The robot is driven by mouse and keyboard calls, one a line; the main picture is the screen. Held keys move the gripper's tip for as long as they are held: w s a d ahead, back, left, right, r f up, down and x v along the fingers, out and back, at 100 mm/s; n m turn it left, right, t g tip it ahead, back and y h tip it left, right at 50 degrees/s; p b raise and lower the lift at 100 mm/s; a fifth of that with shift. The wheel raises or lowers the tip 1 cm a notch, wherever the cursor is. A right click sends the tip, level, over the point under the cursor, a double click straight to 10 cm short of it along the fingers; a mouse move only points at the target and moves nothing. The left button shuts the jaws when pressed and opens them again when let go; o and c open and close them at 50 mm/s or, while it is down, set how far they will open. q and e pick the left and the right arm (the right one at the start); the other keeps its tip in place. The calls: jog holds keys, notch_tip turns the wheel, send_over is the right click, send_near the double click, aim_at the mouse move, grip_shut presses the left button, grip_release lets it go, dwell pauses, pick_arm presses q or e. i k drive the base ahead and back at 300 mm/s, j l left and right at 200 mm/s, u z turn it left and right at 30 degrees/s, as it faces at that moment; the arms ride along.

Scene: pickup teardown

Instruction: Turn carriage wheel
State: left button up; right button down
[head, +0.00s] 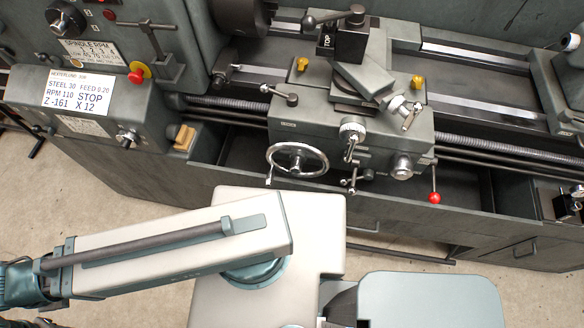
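The carriage wheel (297,160) is a shiny metal handwheel with spokes and a small handle at its lower left rim. It sits on the front left of the grey carriage apron (335,150) of the lathe. Nothing touches the wheel. One of my arm links spans the lower left, below and apart from the wheel. Neither of my grippers shows in the head view.
A headstock panel with a red stop button (139,72) and setting cards (73,92) is at left. A red-knobbed lever (435,198) hangs right of the wheel. The tool post (345,40) stands above. Bare floor (90,190) shows at lower left.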

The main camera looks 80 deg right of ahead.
aim_at(297, 166)
jog(key=k+j+z, duration=0.1)
jog(key=k+z, duration=0.2)
jog(key=z, duration=2.4)
jog(key=u, duration=1.55)
